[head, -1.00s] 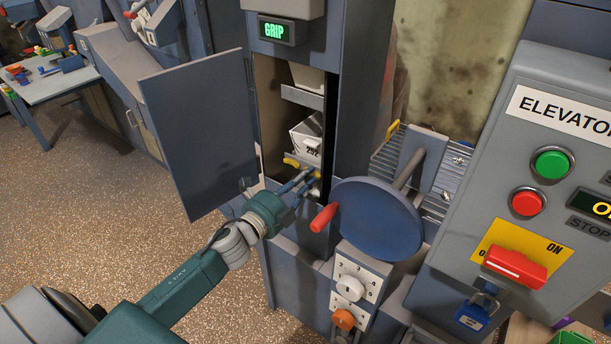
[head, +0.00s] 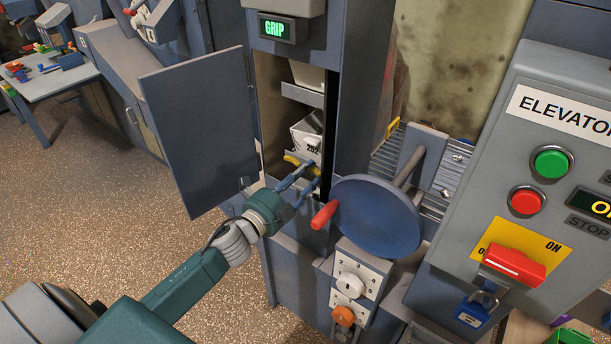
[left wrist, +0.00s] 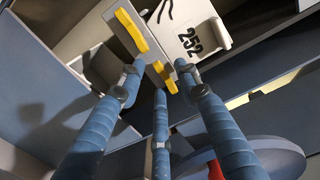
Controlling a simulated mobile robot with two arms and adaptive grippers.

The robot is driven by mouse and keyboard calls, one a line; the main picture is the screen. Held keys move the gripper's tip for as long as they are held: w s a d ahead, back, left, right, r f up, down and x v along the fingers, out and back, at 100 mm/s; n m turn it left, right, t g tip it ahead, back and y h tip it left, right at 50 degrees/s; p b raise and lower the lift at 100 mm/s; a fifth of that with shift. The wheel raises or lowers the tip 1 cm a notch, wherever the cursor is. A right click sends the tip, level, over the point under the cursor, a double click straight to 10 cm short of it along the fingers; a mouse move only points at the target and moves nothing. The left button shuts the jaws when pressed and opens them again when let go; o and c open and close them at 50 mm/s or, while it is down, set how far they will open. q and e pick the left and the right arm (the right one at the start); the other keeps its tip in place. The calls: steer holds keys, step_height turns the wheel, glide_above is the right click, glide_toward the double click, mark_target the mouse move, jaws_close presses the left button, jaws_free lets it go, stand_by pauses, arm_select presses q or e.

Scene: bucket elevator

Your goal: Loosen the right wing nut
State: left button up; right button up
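The white bucket marked 252 (head: 305,136) sits inside the open elevator shaft, and its number shows large in the left wrist view (left wrist: 206,35). Two yellow wing nuts are at its front. The left wing nut (left wrist: 131,30) is clear of my fingers; it also shows in the head view (head: 291,159). The right wing nut (left wrist: 164,77) lies between my fingertips, and in the head view the fingers largely hide it. My left gripper (head: 313,168) reaches into the opening with its blue fingers apart around the right wing nut (left wrist: 160,78). I cannot tell whether any fingertip touches it. My right gripper is out of view.
The open cabinet door (head: 198,135) stands left of my gripper. A blue handwheel (head: 375,218) with a red knob (head: 324,215) is close on the right. Further right is the elevator control panel (head: 545,120). Another bucket (head: 308,77) is above.

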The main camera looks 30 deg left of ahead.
arm_select(q)
steer(key=s+a, duration=0.1)
steer(key=s, duration=1.1)
steer(key=shift+a, duration=0.3)
